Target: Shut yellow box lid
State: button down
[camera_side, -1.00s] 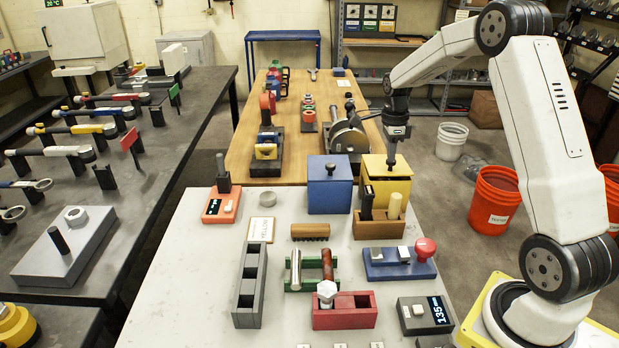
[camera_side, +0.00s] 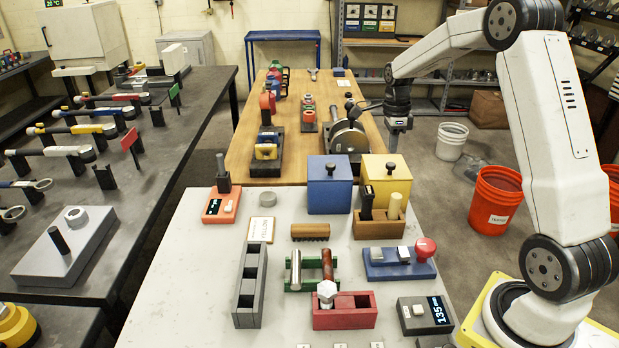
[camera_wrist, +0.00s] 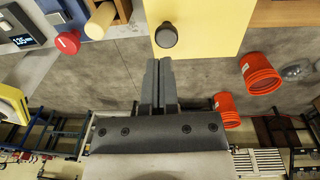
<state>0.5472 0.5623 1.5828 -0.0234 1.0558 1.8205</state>
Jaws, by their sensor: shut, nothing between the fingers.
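The yellow box (camera_side: 402,188) stands at the back right of the grey-white table. Its yellow lid (camera_side: 375,164) lies flat on top, with no gap visible, and carries a dark round knob (camera_side: 391,167). In the wrist view the yellow lid (camera_wrist: 208,25) fills the top middle, with the knob (camera_wrist: 166,35) near its lower left. My gripper (camera_side: 391,150) is above and behind the box, apart from the lid. In the wrist view its two grey fingers (camera_wrist: 158,66) are together and empty, near the lid's edge.
A blue box (camera_side: 330,194) with a knobbed lid stands close on the left. A wooden holder (camera_side: 380,229) with upright pieces is in front. A wooden bench (camera_side: 240,150) lies behind. Orange buckets (camera_side: 497,198) stand on the floor to the right. Space above the lid is clear.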

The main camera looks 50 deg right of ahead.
notch_tip(320, 180, up, 10)
jog(key=shift+a, duration=0.3)
jog(key=shift+a, duration=0.1)
jog(key=s+a+f+n+t, duration=0.1)
jog(key=s+a+f+n, duration=0.3)
jog(key=a+n, duration=0.4)
jog(key=s+a+f+n+t, duration=0.1)
jog(key=s+a+f+n, duration=0.3)
jog(key=a+n, duration=0.4)
jog(key=s+a+f+n+t, duration=0.1)
jog(key=s+a+f+n, duration=0.4)
jog(key=a+n, duration=0.3)
jog(key=f+n, duration=0.1)
jog(key=n, duration=0.2)
jog(key=shift+a, duration=0.4)
dwell(0.5)
